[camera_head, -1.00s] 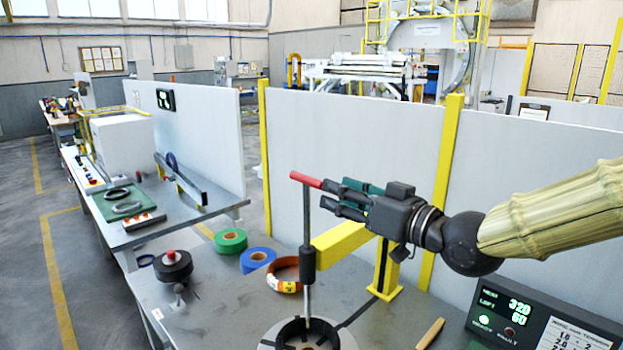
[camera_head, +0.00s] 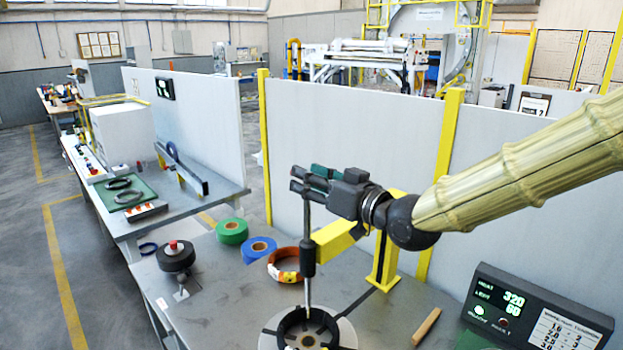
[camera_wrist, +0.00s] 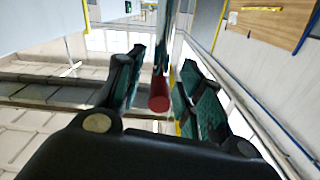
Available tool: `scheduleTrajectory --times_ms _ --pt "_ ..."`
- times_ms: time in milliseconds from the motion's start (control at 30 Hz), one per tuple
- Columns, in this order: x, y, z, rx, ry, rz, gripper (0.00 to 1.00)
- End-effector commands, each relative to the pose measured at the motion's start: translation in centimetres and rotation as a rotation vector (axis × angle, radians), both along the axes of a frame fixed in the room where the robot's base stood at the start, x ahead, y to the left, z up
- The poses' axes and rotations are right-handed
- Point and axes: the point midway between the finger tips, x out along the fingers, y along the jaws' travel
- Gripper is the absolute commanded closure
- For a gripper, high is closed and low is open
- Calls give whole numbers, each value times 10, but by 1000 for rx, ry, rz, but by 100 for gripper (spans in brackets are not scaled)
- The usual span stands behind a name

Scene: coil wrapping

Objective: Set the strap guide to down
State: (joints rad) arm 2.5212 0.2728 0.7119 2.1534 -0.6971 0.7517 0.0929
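The strap guide is an upright dark rod (camera_head: 307,284) with a black sleeve (camera_head: 308,257), beside the yellow bracket arm (camera_head: 338,238). Its lower end is at the round coil holder (camera_head: 344,332). Its red handle, at the rod's top, is hidden behind my gripper in the head view. In the wrist view the red handle (camera_wrist: 159,102) shows end-on between my two fingers. My gripper (camera_head: 297,180) is at the rod's top, its fingers pointing left; it also shows in the wrist view (camera_wrist: 160,85). The fingers are open, with gaps on both sides of the handle.
Green (camera_head: 232,231), blue (camera_head: 258,250) and orange (camera_head: 284,265) rolls lie on the grey table, left of the rod. A black roll (camera_head: 175,257) stands further left. A display box (camera_head: 538,315) and a wooden piece (camera_head: 426,327) are at right. White panels (camera_head: 350,150) stand behind.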

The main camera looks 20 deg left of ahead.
Motion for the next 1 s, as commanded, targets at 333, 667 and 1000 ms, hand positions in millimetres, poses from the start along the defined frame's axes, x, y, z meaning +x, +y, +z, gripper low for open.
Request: scheduleTrajectory --times_ms 333,667,1000 --pt "0 0 0 0 0 0 100" --pt "-1 0 -9 0 2 1 100" --pt "-1 0 -54 -1 4 3 100"
